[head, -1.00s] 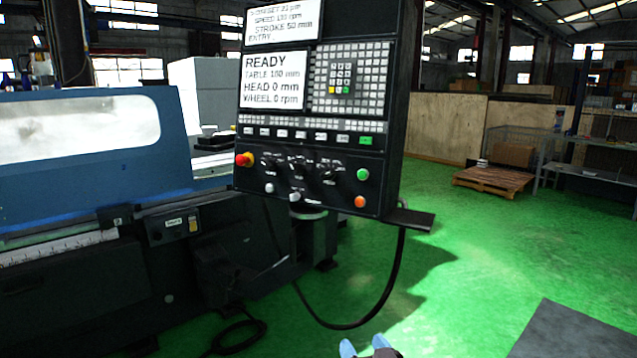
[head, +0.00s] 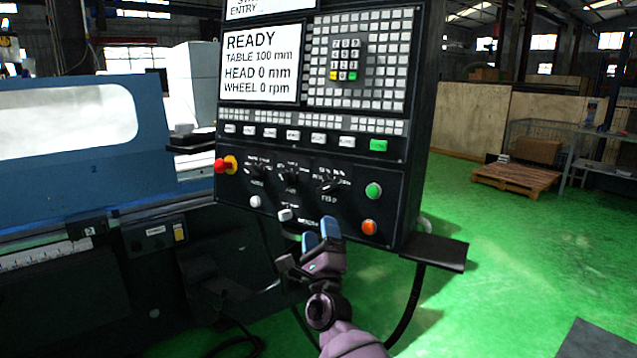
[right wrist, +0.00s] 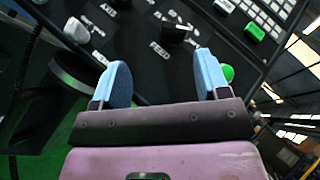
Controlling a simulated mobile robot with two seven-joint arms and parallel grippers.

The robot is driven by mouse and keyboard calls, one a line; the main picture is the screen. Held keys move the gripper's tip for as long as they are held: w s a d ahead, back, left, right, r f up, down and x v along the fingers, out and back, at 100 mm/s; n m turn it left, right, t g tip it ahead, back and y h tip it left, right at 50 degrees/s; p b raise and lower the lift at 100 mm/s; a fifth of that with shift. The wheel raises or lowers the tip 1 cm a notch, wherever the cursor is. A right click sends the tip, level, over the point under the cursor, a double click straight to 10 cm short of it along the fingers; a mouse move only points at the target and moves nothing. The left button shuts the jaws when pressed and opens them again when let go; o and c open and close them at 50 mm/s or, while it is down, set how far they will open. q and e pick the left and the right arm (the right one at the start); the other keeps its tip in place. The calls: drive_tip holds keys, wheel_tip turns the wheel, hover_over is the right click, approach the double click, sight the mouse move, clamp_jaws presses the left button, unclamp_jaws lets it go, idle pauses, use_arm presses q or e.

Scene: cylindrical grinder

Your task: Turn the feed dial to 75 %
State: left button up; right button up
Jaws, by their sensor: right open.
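The feed dial (head: 328,181) is a black knob, rightmost of three on the lower part of the dark control panel (head: 405,190), above the word FEED. In the right wrist view the feed dial (right wrist: 174,35) shows beyond the gap between the fingers. My right gripper (head: 320,233) is open and empty, with blue fingertips, below the dial at the panel's lower edge. The same gripper (right wrist: 163,75) shows in the right wrist view, apart from the dial. The dial's exact setting is too small to read. My left gripper is not in view.
A red emergency stop (head: 222,165) is at the panel's left. A green button (head: 373,190) and an orange button (head: 369,228) lie right of the dial. White knobs (head: 285,215) sit below the dials. A dark shelf (head: 436,251) juts out right.

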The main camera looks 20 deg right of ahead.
sight(324, 192)
drive_tip(key=w+d+r+m+h, duration=0.1)
drive_tip(key=w+r+m, duration=0.1)
drive_tip(key=w+d+r+m, duration=0.1)
drive_tip(key=w+r, duration=0.1)
drive_tip(key=w, duration=0.1)
drive_tip(key=w+d+r+m+h, duration=0.1)
drive_tip(key=w+r+m, duration=0.1)
drive_tip(key=r, duration=0.1)
drive_tip(key=shift+w+d+m+h, duration=0.2)
drive_tip(key=shift+w+m+h, duration=0.1)
drive_tip(key=shift+w, duration=0.05)
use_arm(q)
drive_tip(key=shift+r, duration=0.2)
